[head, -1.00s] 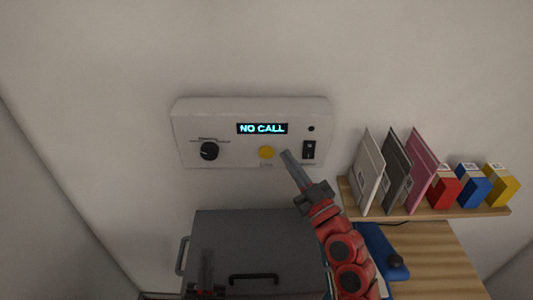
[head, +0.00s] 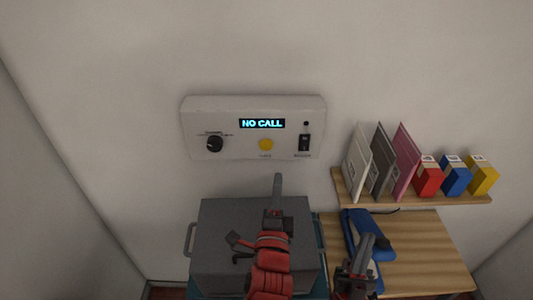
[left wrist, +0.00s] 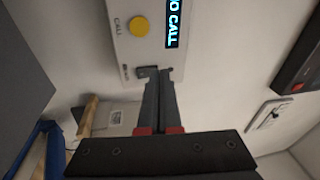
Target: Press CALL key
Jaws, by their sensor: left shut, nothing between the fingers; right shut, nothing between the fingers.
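The pale control panel (head: 237,106) is on the wall, and its display (head: 262,123) reads "NO CALL". The round yellow CALL key (head: 265,144) is below the display; it also shows, labelled CALL, in the left wrist view (left wrist: 139,26). A black knob (head: 214,143) is to its left and a dark rocker switch (head: 304,142) to its right. My left gripper (head: 278,178) is shut and empty, its tips below the key in the head view, apart from it. In the left wrist view its fingertips (left wrist: 165,71) appear beside the switch. My right gripper (head: 370,240) is shut and empty at the lower right.
A grey box with handles (head: 225,215) stands below the panel. A wooden shelf (head: 430,200) at the right holds upright envelopes (head: 379,160) and small red, blue and yellow boxes (head: 456,176). A blue device (head: 357,225) lies on the wooden counter (head: 425,250). The wall around the panel is clear.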

